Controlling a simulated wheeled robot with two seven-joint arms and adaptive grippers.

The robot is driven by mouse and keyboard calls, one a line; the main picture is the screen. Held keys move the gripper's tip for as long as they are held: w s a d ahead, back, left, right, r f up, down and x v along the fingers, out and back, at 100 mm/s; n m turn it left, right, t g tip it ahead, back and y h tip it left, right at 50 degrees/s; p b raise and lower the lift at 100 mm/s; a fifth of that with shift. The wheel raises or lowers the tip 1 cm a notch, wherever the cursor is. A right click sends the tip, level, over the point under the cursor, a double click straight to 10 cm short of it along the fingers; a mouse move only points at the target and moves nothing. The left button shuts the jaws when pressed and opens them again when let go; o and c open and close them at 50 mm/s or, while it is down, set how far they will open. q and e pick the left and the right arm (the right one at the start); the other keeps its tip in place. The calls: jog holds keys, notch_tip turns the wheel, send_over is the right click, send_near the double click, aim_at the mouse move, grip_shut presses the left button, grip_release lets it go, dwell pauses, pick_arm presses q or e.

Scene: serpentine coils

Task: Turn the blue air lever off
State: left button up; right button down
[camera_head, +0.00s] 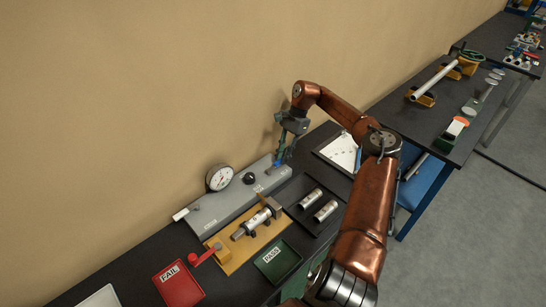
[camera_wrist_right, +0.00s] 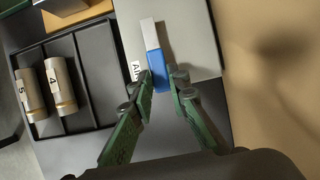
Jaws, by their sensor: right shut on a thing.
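The blue air lever (camera_wrist_right: 157,66) has a blue grip and a bare metal end, and lies beside a white label reading "Air" on the grey panel. In the head view it is a small blue spot (camera_head: 277,165) at the right end of the grey panel (camera_head: 236,204). My right gripper (camera_wrist_right: 164,82) is shut on the blue part, with one green finger on each side. In the head view the right gripper (camera_head: 281,155) reaches down to the lever from above. The fingers hide part of the lever there. My left gripper is not in view.
A gauge (camera_head: 219,178) and a black knob (camera_head: 249,178) stand on the panel. In front are a yellow fixture (camera_head: 238,262) holding a metal cylinder, a dark tray (camera_head: 299,188) with two cylinders, a green PASS tray (camera_head: 278,262) and a red FAIL tray (camera_head: 178,285). The wall is close behind.

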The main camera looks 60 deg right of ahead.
dwell(0.4)
jog(key=c, duration=1.8)
grip_release()
jog(key=shift+c, duration=0.2)
jog(key=w+v, duration=0.1)
jog(key=v, duration=1.1)
jog(key=shift+s, duration=0.4)
